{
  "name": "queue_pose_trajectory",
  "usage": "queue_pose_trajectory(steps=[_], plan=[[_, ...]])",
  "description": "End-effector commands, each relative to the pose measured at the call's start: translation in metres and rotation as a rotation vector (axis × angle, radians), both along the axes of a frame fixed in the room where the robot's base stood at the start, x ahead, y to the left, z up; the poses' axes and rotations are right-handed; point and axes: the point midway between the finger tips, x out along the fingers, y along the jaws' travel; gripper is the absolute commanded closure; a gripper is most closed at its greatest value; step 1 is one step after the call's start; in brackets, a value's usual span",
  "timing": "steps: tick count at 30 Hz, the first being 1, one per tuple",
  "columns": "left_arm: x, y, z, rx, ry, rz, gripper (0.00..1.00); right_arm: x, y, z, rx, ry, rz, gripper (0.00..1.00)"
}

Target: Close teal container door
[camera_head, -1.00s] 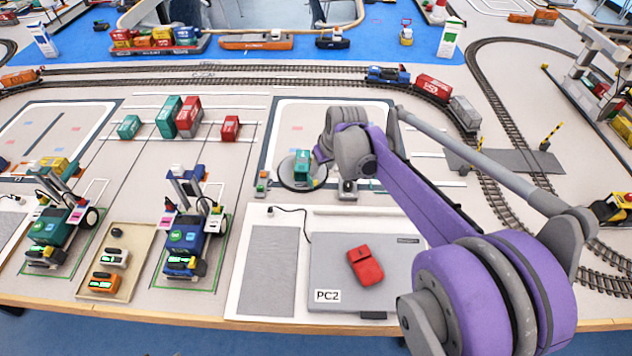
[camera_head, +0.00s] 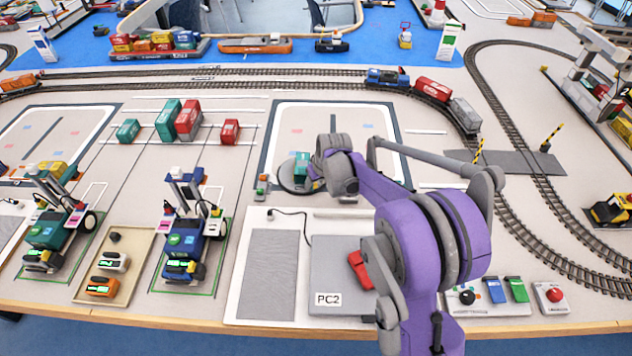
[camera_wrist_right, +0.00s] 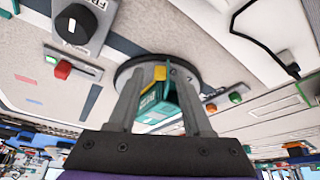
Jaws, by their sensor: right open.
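A teal container (camera_head: 302,166) stands on a dark round turntable (camera_head: 285,180) near the middle of the head view. It also shows in the right wrist view (camera_wrist_right: 158,108), with a yellow part at its far end. My right gripper (camera_wrist_right: 157,80) is open, with one finger on each side of the container in that view. I cannot tell whether the fingers touch it. In the head view my right wrist is just right of the turntable and hides part of it. The container's door is not clearly visible. My left gripper is not in view.
Other teal (camera_head: 168,120) and red containers (camera_head: 188,120) stand at the back left. A blue crane vehicle (camera_head: 185,240) stands at left. A button box (camera_head: 500,295) is at front right.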

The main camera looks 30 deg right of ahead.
Motion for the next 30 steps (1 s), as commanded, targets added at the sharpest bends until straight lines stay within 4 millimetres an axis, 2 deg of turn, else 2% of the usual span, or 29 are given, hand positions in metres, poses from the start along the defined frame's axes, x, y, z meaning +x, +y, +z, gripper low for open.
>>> queue_pose_trajectory(steps=[4,12,23,30], plan=[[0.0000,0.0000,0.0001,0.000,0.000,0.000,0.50,-0.0001,0.0001,0.0003,0.000,0.000,0.000,0.50],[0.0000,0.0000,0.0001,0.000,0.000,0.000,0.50,-0.0001,0.0001,0.0005,0.000,0.000,0.000,0.99],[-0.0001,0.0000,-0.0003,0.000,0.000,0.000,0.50,-0.0002,0.0006,0.0006,0.000,0.000,-0.008,1.00],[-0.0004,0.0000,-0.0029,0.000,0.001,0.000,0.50,-0.0007,0.0048,0.0002,0.000,0.000,-0.086,1.00]])
